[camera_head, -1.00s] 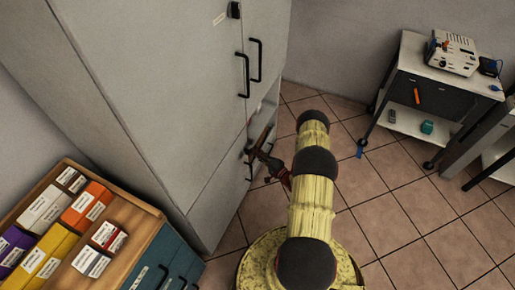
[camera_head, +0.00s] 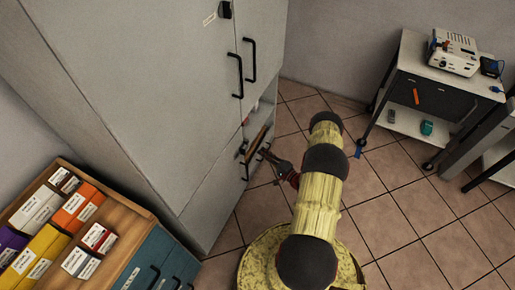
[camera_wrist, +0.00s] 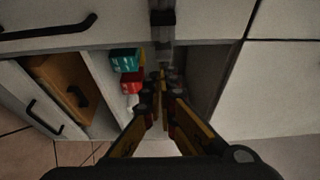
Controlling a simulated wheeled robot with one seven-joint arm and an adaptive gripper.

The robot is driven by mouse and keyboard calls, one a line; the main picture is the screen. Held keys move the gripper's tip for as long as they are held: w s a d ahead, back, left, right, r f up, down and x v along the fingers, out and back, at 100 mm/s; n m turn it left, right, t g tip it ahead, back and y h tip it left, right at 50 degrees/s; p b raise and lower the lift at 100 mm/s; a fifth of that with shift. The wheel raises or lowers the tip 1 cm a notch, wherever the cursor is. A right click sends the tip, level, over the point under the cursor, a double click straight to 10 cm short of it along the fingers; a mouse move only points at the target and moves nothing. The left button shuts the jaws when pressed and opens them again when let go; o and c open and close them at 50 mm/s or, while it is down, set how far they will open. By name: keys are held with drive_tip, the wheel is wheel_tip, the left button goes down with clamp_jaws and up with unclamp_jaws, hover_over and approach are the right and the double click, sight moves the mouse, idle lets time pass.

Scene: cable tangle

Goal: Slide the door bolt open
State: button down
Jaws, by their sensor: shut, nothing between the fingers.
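A small dark fitting (camera_head: 225,9) sits high on the tall grey cabinet (camera_head: 150,70), near a white label; it may be the bolt, but it is too small to read. In the wrist view, a dark upright piece (camera_wrist: 162,22) stands above the fingertips at the edge of a cabinet opening; I cannot tell whether it is the bolt. My gripper (camera_wrist: 161,88) is shut and empty, its fingers pointing into that opening. In the head view, my gripper (camera_head: 268,156) is low beside the cabinet front, well below the dark fitting. Contact is unclear.
Two black handles (camera_head: 238,76) (camera_head: 250,61) mark the cabinet doors. The opening holds red and teal boxes (camera_wrist: 125,62); a wooden-sided drawer (camera_wrist: 62,82) stands beside it. A box-covered wooden-topped unit (camera_head: 140,222) is at lower left, and a cart (camera_head: 420,70) at upper right.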

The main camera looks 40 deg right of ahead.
drive_tip(key=s, duration=0.3)
drive_tip(key=shift+s+p, duration=0.3)
drive_tip(key=shift+s, duration=0.1)
idle(0.3)
